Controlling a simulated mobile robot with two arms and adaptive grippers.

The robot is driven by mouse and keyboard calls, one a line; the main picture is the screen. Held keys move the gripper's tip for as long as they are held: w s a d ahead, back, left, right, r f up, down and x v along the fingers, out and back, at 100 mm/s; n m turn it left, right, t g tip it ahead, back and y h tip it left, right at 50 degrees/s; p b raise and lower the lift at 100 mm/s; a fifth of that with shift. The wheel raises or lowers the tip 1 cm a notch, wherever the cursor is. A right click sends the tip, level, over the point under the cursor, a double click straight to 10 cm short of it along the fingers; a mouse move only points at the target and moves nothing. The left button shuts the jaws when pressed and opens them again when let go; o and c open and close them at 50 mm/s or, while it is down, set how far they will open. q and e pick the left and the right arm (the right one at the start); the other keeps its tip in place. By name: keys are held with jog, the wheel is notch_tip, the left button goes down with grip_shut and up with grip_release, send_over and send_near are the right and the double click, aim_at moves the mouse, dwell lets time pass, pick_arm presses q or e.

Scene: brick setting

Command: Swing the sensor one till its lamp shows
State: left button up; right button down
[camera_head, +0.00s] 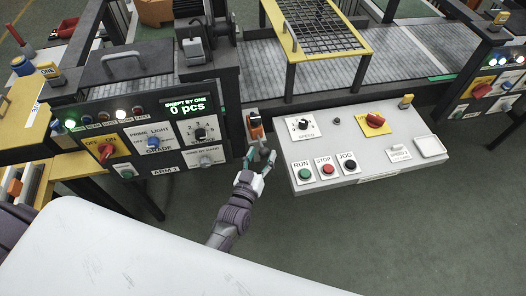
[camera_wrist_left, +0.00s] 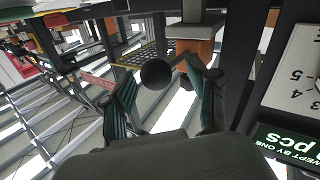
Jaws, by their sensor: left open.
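An orange sensor-like unit (camera_head: 256,124) with a dark front hangs between the left control cabinet and the grey console. It shows in the left wrist view as an orange block (camera_wrist_left: 196,50). My left gripper (camera_head: 259,161) is open just below and in front of it. In the left wrist view a dark round knob (camera_wrist_left: 156,73) lies between the open fingers (camera_wrist_left: 165,95), with no clear contact. I cannot tell a lit lamp on the unit. A yellow "ONE" tag (camera_head: 48,69) sits on the cabinet's left end. My right gripper is not in view.
The left cabinet (camera_head: 165,165) carries switches and a green display (camera_head: 187,106) reading "SWEPT BY ONE 0 pcs". The grey console (camera_head: 345,183) with RUN, STOP and JOG buttons stands close right of my gripper. The conveyor (camera_head: 395,62) runs behind. Green floor (camera_head: 300,235) is clear in front.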

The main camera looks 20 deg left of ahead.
pick_arm(q)
jog(key=s, duration=1)
jog(key=shift+s+a, duration=0.15)
jog(key=shift+s, duration=0.05)
jog(key=shift+c, duration=0.3)
